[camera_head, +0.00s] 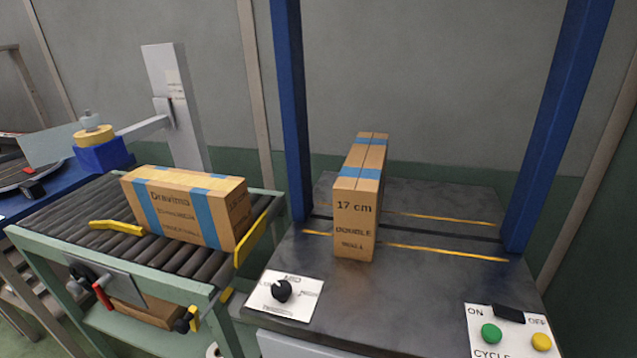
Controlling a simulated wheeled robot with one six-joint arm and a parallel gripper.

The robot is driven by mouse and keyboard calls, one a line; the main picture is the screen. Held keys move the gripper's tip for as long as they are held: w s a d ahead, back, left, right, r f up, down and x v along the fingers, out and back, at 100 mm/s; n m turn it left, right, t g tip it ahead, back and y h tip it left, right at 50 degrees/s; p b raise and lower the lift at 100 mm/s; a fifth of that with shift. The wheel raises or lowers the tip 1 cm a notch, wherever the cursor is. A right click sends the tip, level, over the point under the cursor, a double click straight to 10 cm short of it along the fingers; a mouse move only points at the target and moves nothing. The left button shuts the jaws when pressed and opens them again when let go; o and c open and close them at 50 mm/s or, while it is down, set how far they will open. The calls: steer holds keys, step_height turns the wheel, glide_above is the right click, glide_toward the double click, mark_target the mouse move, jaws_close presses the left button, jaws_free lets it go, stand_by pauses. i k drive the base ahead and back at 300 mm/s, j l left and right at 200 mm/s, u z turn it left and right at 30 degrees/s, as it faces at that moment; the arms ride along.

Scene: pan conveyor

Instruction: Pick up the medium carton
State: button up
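Two brown cartons with blue tape stand in the head camera view. One carton (184,205), printed "Dravima", lies lengthwise on the roller conveyor (60,220) at the left. The other carton (357,208), marked "17 cm" and "DOUBLE WALL", stands upright and narrow on the dark machine table (440,270) between two blue posts. Which of them is the medium one I cannot tell from the print. Part of a further brown box (148,312) shows under the conveyor, mostly hidden. My gripper is not in view.
Blue posts (291,110) and (556,125) flank the table carton. Yellow guides (117,227) edge the conveyor. A black knob (282,290) and green and yellow buttons (491,333) sit at the table's front. The table right of the carton is clear.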

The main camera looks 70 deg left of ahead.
mark_target(360, 187)
steer(key=u, duration=1.6)
steer(key=i+j, duration=0.15)
steer(key=j, duration=0.15)
steer(key=i+j+z, duration=0.1)
steer(key=i+j, duration=0.25)
steer(key=j, duration=0.3)
steer(key=l+z, duration=0.05)
